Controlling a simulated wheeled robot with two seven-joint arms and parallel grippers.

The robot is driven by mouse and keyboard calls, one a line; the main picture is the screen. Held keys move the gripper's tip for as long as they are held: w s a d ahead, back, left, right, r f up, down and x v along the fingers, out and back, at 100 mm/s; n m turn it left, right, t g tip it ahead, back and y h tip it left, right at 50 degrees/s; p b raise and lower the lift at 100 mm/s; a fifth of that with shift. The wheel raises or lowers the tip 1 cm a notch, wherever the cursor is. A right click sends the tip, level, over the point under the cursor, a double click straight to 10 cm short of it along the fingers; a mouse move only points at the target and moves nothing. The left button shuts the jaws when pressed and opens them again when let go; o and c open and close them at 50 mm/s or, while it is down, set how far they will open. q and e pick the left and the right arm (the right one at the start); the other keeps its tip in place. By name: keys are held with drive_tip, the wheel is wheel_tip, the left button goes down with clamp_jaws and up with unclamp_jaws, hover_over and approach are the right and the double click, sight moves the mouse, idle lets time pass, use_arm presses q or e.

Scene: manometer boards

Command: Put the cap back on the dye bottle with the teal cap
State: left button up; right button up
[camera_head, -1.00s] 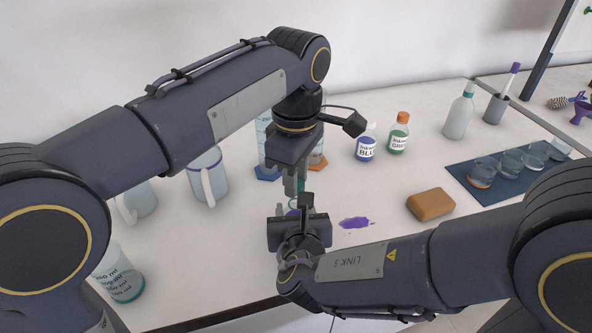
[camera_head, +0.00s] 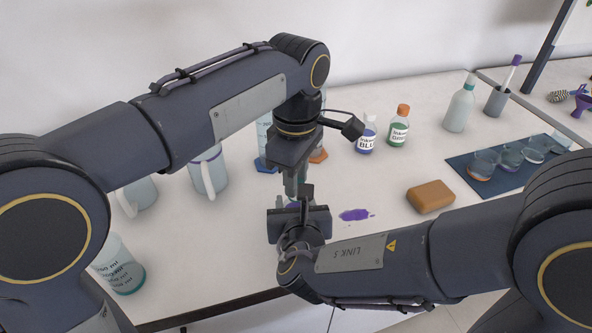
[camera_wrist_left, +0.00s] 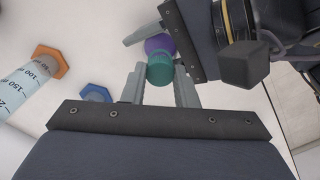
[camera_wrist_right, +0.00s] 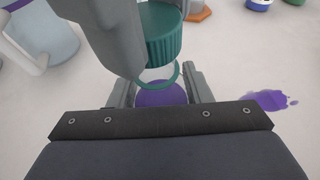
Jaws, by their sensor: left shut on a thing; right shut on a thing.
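The teal ribbed cap (camera_wrist_right: 163,36) is between the fingers of my left gripper (camera_head: 295,186), which is shut on it. The cap also shows in the left wrist view (camera_wrist_left: 160,70). My right gripper (camera_wrist_right: 162,92) is shut on the purple dye bottle (camera_wrist_right: 162,97), just below the cap. A thin teal ring (camera_wrist_right: 172,77) shows between cap and bottle. I cannot tell whether the cap touches the neck. In the head view the grippers largely hide both.
A purple spill (camera_head: 355,214) and an orange sponge (camera_head: 430,196) lie right of the grippers. Blue (camera_head: 366,135) and green (camera_head: 398,127) ink bottles stand behind. A beaker (camera_head: 122,268) and jugs (camera_head: 208,172) stand left. A blue mat (camera_head: 515,178) holds several glass cups.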

use_arm(q)
drive_tip(key=shift+f, duration=0.55)
idle(0.5)
drive_tip(key=m, duration=0.9)
drive_tip(key=shift+m, duration=0.4)
drive_tip(key=m, duration=0.4)
drive_tip(key=shift+m, duration=0.4)
drive_tip(key=m, duration=0.5)
drive_tip(key=o, duration=0.9)
drive_tip(key=shift+o, duration=0.2)
